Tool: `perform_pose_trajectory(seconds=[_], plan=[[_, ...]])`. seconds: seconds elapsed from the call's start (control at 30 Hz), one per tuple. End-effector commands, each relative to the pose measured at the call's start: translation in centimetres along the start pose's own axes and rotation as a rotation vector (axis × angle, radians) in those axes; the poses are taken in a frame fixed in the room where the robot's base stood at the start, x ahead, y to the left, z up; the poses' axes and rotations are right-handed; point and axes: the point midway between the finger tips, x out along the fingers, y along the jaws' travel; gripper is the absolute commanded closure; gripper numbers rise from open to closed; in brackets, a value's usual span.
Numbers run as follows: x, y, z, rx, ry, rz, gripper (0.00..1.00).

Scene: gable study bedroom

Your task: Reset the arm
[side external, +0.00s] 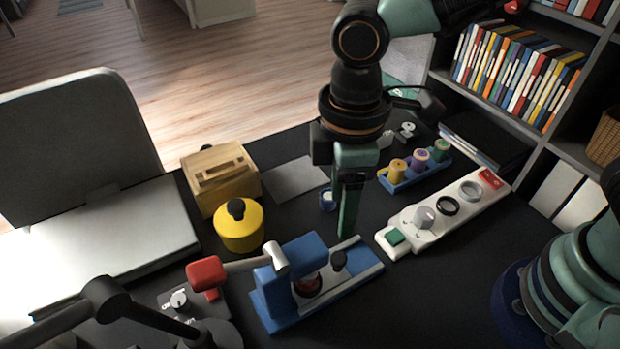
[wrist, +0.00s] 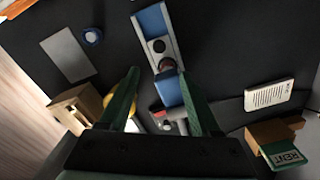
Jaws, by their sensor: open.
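My gripper (side external: 347,232) points down over the black desk, with its green fingers just behind the blue press. In the wrist view my gripper (wrist: 159,74) has its two fingers spread apart with nothing between them gripped. The blue press (side external: 283,290), with a red-ended lever (side external: 207,273), stands in front and to the left of my gripper. The press (wrist: 152,20) lies beyond and between the fingers in the wrist view. I cannot tell the exact height of the fingertips above the desk.
A yellow pot (side external: 238,232) and wooden box (side external: 222,185) stand left. A white control panel (side external: 430,232) and blue spool tray (side external: 410,180) are right. A small blue jar (side external: 327,201) stands close behind the fingers. A grey sheet (side external: 295,177) lies flat behind.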

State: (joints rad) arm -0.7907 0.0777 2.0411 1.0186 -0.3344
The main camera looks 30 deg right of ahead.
Motion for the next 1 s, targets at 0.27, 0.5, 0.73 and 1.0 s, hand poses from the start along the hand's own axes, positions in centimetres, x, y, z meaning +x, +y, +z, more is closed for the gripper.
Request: perform_pose_trajectory(seconds=[0.27,0.5,0.73,1.0], plan=[[-0.2,0.5,0.2,0.019,0.008,0.003,0.36],[-3.5,6.1,4.8,0.305,0.126,0.054,0.36],[-6.6,11.6,12.8,0.71,0.282,0.151,0.36],[-8.1,13.9,19.9,1.04,0.41,0.256,0.36]])
